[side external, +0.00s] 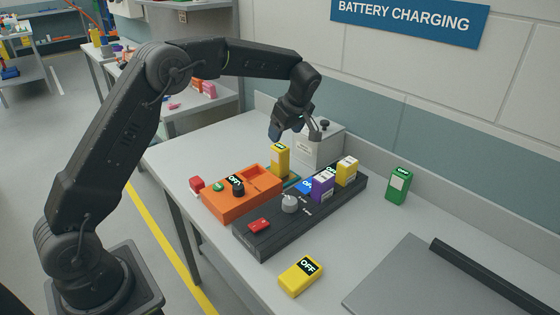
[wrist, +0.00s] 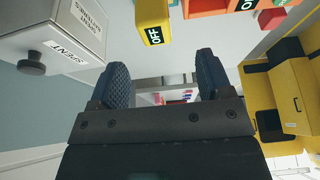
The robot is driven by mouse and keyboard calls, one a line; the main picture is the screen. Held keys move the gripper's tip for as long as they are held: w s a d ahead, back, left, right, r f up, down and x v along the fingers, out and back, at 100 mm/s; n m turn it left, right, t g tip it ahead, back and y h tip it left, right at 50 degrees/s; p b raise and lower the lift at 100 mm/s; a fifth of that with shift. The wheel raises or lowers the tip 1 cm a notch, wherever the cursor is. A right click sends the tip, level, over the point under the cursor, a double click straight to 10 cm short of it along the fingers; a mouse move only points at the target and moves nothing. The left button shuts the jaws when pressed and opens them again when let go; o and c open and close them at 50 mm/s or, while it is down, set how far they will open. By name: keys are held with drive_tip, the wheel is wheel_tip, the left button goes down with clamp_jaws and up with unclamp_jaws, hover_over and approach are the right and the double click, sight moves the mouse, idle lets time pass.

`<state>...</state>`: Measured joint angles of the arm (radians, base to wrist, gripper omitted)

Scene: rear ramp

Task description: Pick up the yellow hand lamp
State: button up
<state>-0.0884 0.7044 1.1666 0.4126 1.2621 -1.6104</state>
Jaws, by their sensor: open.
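Three yellow block-shaped units, which may be hand lamps, show in the side view. One stands upright (side external: 280,161) at the far end of the orange holder, one sits in the black rack (side external: 347,171), and one lies on the bench front (side external: 300,277) with an OFF label. I cannot tell which is the task's lamp. My gripper (side external: 296,132) is open and empty, above and close to the upright one. In the wrist view a yellow unit marked OFF (wrist: 153,22) lies beyond my open fingers (wrist: 161,75), at the top, apart from them.
The orange holder (side external: 222,205) and black rack (side external: 263,238) fill the bench middle. A pale bin marked SPENT (wrist: 45,28) stands right beside my gripper. A purple unit (side external: 322,186), a green unit (side external: 398,184) and a red block (side external: 196,183) are nearby. The front right bench holds a grey plate (side external: 420,285).

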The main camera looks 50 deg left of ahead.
sight(280, 146)
drive_tip(key=x, duration=0.4)
drive_tip(key=shift+f, duration=0.2)
drive_tip(key=shift+w+x, duration=0.15)
drive_tip(key=shift+x, duration=1.2)
drive_tip(key=shift+w+x, duration=0.15)
drive_tip(key=shift+x, duration=1.2)
drive_tip(key=shift+r, duration=0.1)
drive_tip(key=shift+c, duration=0.3)
drive_tip(key=c, duration=1.1)
